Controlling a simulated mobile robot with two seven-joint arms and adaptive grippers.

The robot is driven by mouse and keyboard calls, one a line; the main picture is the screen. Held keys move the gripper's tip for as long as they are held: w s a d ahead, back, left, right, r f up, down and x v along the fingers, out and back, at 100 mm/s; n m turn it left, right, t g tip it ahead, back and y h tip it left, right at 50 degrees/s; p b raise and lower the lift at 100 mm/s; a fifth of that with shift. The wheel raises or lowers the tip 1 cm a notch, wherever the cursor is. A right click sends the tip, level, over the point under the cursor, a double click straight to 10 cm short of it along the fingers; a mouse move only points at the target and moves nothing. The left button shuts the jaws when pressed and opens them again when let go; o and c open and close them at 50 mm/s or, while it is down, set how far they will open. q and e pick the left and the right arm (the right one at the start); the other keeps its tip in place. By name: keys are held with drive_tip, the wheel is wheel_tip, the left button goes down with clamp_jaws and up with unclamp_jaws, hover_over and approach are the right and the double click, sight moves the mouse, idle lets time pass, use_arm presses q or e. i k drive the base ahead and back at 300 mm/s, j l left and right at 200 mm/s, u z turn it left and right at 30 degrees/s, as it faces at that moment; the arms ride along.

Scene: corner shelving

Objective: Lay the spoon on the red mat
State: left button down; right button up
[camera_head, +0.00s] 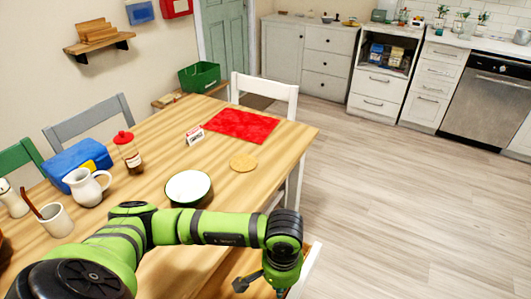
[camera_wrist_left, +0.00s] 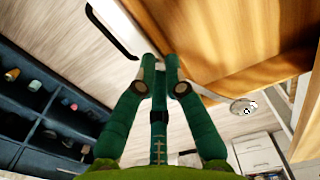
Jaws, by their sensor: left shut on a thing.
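The red mat (camera_head: 241,125) lies flat near the far right end of the wooden table. My left gripper (camera_head: 256,284) is low at the bottom of the head view, beyond the table's near right edge and well short of the mat. In the left wrist view its green fingers (camera_wrist_left: 163,75) are close together. A small dark red piece at the fingertips (camera_head: 240,285) appears to be part of the spoon; its full shape is hidden. A thin dark curved shape (camera_wrist_left: 112,32) shows near the fingertips in the wrist view. My right gripper is out of view.
A bowl (camera_head: 188,187), a round cork-coloured mat (camera_head: 243,162), a small sign (camera_head: 195,135) and a red-capped bottle (camera_head: 130,153) stand between arm and mat. A mug (camera_head: 55,220) holding a brown stick and a pitcher (camera_head: 87,187) are at left. A white chair (camera_head: 265,92) stands behind the mat.

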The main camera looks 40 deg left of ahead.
sight(223, 118)
drive_tip(key=i+l+z, duration=0.1)
drive_tip(key=i+z, duration=0.4)
drive_tip(key=i+u, duration=0.3)
drive_tip(key=i, duration=0.45)
drive_tip(key=i+l+u, duration=0.15)
drive_tip(key=i+u, duration=0.15)
drive_tip(key=i, duration=0.45)
drive_tip(key=i+l+u, duration=0.15)
drive_tip(key=i, duration=1.25)
drive_tip(key=i+j+u, duration=0.1)
drive_tip(key=i+u, duration=0.4)
drive_tip(key=i, duration=0.25)
drive_tip(key=i+l+u, duration=0.2)
drive_tip(key=i+u, duration=0.3)
drive_tip(key=i, duration=0.2)
drive_tip(key=i+j+u, duration=0.15)
drive_tip(key=i+u, duration=0.25)
drive_tip(key=i, duration=0.15)
drive_tip(key=i+u, duration=0.4)
drive_tip(key=i, duration=0.2)
drive_tip(key=i+l+u, duration=0.15)
drive_tip(key=i+u, duration=0.75)
drive_tip(key=i+l+u, duration=0.45)
drive_tip(key=i, duration=0.15)
drive_tip(key=i+j, duration=0.05)
drive_tip(key=j, duration=0.05)
